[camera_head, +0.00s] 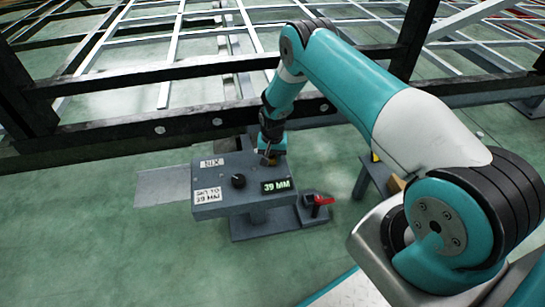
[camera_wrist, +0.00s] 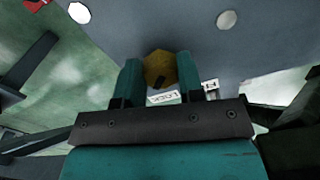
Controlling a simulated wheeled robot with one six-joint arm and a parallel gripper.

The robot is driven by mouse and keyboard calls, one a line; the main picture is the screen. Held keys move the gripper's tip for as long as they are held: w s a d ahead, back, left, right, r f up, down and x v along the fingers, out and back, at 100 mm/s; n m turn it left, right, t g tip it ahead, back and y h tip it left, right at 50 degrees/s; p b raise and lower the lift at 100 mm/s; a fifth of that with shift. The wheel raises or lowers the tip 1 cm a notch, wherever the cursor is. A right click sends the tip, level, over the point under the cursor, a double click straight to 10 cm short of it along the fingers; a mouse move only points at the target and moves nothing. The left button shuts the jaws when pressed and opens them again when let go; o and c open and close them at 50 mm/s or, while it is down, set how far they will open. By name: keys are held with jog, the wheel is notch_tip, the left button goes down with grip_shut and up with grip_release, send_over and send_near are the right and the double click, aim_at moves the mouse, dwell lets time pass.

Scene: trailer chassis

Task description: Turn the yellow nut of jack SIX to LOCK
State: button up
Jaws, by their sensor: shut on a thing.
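The jack labelled SIX (camera_head: 225,187) is a grey box with a black knob (camera_head: 238,181), a green display reading 39 MM (camera_head: 276,185) and a label reading SET TO 39 MM (camera_head: 207,194). My gripper (camera_head: 270,158) is at the box's far right part, pointing down. In the wrist view the yellow nut (camera_wrist: 160,68) sits between the two teal fingers of my gripper (camera_wrist: 160,78), which are shut on it. A dark mark shows on the nut. A white label (camera_wrist: 163,97), partly hidden and hard to read, lies beside it. In the head view the nut is mostly hidden by my gripper.
A red handle (camera_head: 322,201) stands on a grey block right of the jack. A dark chassis beam (camera_head: 160,128) runs just behind the jack, with a grid of rails beyond. A grey stand (camera_head: 375,170) is to the right. Green floor is clear in front.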

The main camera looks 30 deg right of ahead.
aim_at(272, 158)
dwell(0.5)
jog(key=o, duration=0.9)
jog(key=shift+o, duration=0.2)
jog(key=shift+r, duration=0.1)
notch_tip(272, 158, up, 17)
jog(key=p, duration=0.5)
jog(key=shift+r, duration=0.1)
